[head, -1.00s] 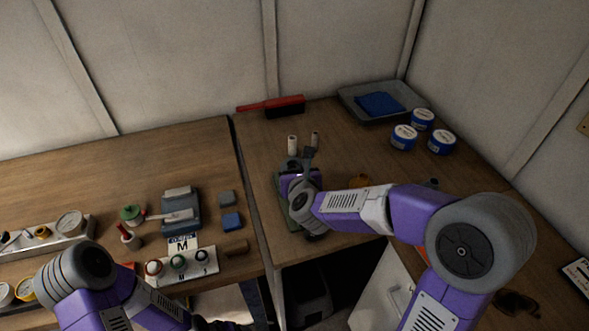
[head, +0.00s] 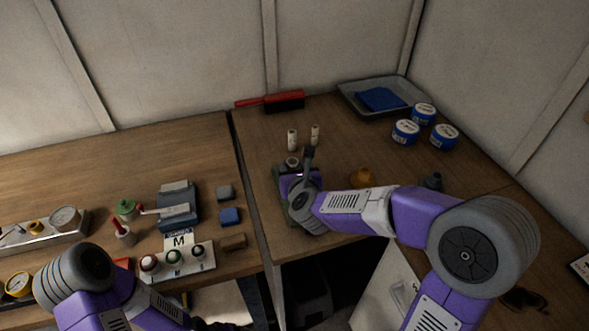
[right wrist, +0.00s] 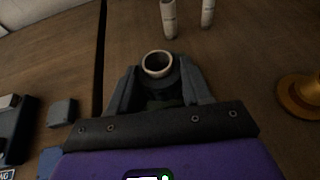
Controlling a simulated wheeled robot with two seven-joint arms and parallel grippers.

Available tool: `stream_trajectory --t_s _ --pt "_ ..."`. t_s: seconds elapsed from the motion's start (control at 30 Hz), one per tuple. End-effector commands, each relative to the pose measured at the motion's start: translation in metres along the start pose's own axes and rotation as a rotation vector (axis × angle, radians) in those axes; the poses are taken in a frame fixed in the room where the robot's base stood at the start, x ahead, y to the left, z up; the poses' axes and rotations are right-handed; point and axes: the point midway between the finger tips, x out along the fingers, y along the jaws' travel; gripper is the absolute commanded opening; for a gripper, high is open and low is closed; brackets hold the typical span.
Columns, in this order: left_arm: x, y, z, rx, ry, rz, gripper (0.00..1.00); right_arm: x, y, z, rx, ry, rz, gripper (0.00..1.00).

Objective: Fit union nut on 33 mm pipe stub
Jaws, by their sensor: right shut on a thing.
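My right gripper (right wrist: 160,92) is shut on a dark round piece (right wrist: 162,86), which looks like the union nut. A pale-rimmed open ring (right wrist: 157,63) stands up between the fingertips, like the mouth of a pipe stub. It also shows in the head view (head: 292,162), just left of my right gripper (head: 305,160). The fingers and wrist hide the lower part, so I cannot tell whether the nut sits around the stub. A dark green base (head: 279,182) lies under the gripper at the table's left edge. My left arm shows at the lower left, without its gripper.
Two pale cylinders (head: 292,139) stand behind the gripper. A brass piece (head: 361,177) and a dark piece (head: 432,181) lie right of it. Blue-labelled tubs (head: 405,132) and a grey tray (head: 345,95) are at the back right. A control box (head: 205,262) is on the left bench.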

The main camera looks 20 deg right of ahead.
Motion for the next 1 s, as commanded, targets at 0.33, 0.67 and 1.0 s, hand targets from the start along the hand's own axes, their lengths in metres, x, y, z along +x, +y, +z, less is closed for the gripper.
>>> stream_trajectory --t_s 0.33,0.67,1.0 --pt "0.0114 -0.0045 -0.0007 -0.002 -0.001 -0.001 0.80 0.0035 -0.0001 -0.0090 0.000 0.002 0.000 0.52" --pt "0.0110 -0.0047 -0.0014 -0.003 0.000 -0.002 0.80 0.0032 0.0000 -0.0081 0.000 0.001 0.000 0.79" --pt "0.0094 -0.0041 -0.0015 -0.004 0.000 -0.002 0.80 -0.0059 0.0051 -0.0029 -0.004 -0.002 0.009 0.79"
